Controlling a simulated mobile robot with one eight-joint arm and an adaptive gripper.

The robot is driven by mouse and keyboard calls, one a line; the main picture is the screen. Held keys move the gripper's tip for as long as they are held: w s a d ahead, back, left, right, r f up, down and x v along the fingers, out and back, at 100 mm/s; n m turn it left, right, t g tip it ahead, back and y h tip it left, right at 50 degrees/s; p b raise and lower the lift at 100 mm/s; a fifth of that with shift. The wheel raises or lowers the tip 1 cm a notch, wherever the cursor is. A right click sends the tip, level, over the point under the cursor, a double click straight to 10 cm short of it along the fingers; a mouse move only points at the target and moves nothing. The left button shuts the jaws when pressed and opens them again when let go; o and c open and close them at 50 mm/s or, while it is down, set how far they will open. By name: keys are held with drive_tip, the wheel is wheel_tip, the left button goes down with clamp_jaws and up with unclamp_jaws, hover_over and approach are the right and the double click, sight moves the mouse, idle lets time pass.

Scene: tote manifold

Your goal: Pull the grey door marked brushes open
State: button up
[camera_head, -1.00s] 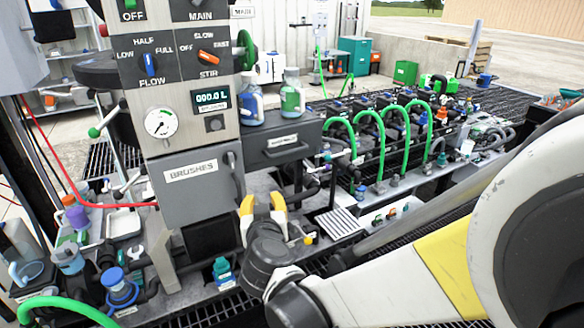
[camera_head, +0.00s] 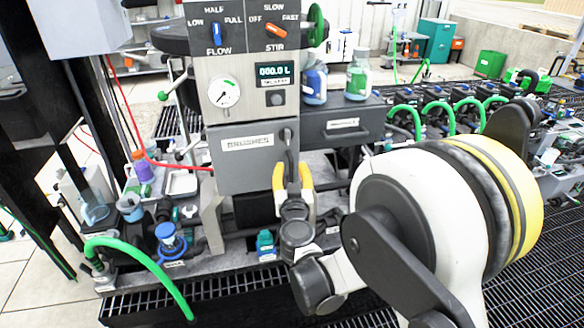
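The grey door marked BRUSHES (camera_head: 240,160) is on the front of the panel column, below the gauge, and looks closed. Its dark upright handle (camera_head: 288,140) is at the door's right edge. My gripper (camera_head: 293,177) is at the lower right of the door with its yellow-tipped fingers apart. The lower end of the handle shows between the fingers. I cannot tell whether the fingers touch it. My arm comes in from the right and hides part of the area right of the door.
A dark drawer (camera_head: 343,125) with two bottles on top is just right of the door. Flow and stir knobs are above. A green hose (camera_head: 150,265), a blue-topped fitting (camera_head: 170,240) and cups stand at lower left. Dark floor grating (camera_head: 220,295) lies in front.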

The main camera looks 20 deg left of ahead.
drive_tip(key=shift+x, duration=0.95)
clamp_jaws()
drive_tip(key=shift+s, duration=0.1)
